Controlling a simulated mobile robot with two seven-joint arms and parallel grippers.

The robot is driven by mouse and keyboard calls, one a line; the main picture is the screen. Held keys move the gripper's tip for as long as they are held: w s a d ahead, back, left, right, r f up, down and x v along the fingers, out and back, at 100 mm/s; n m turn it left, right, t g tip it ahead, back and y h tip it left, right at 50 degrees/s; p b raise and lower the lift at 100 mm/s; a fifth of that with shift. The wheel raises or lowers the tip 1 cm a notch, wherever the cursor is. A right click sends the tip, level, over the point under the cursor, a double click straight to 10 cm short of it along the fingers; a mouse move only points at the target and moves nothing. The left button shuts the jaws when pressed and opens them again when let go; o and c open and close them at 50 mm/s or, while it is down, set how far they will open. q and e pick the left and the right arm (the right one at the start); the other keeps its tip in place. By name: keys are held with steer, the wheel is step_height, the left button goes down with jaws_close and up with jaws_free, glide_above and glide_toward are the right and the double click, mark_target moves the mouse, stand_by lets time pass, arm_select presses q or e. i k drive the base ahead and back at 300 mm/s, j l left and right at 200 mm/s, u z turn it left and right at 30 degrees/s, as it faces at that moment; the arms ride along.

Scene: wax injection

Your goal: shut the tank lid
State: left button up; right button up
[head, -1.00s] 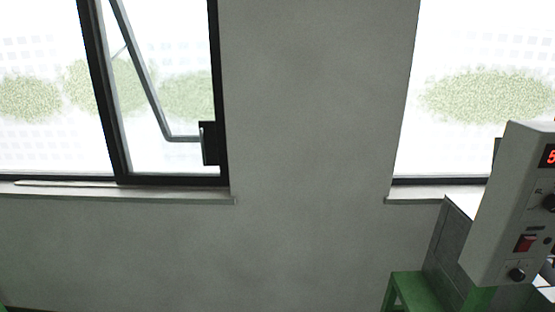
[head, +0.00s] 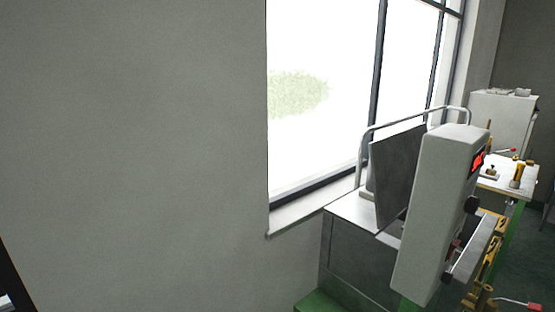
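The wax machine's pale grey control box (head: 432,215) stands at the right in the head view, seen from its side. Behind it a dark grey flat panel (head: 392,180) stands tilted up above a grey cabinet (head: 360,255); it looks like the tank lid, raised. The control box hides part of the panel and whatever lies below it, so the tank opening does not show. Neither of my grippers is in view.
A bent metal rail (head: 415,112) rises behind the panel. A green stand (head: 322,301) is under the cabinet. Farther right are a bench (head: 505,183) with small tools and a pale cabinet (head: 505,120). Bare wall (head: 130,140) fills the left.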

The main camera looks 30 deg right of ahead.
mark_target(394, 158)
steer(key=i+j+z, duration=0.1)
steer(key=z, duration=0.3)
steer(key=j+z, duration=0.1)
steer(key=z, duration=0.3)
steer(key=i+j+z, duration=0.1)
steer(key=z, duration=0.25)
steer(key=j+z, duration=0.2)
steer(key=z, duration=0.2)
